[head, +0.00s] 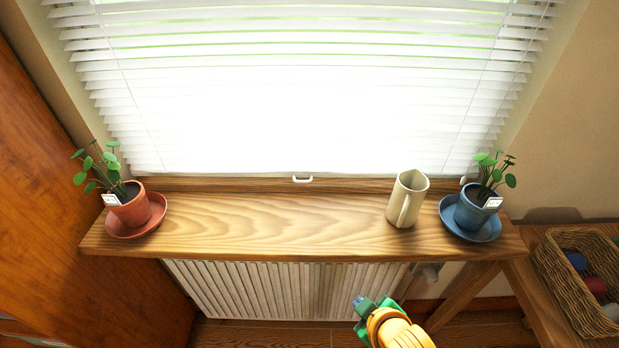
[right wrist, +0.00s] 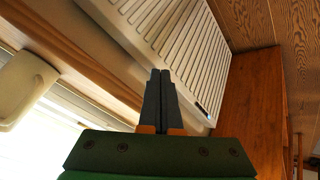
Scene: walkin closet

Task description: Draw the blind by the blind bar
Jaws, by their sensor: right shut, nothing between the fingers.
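The white slatted blind (head: 290,100) hangs down over the window. Its bottom edge, the blind bar (head: 220,174), lies just above the back of the wooden sill. A small white handle (head: 302,179) sits at the middle of that edge. My right gripper (head: 361,303) is low in front of the sill and radiator, well apart from the blind bar. In the right wrist view its two dark fingers (right wrist: 160,97) are together with nothing between them. My left gripper is not in view.
A radiator (head: 270,290) is below. A wicker basket (head: 570,285) stands at right. The sill's middle is clear.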

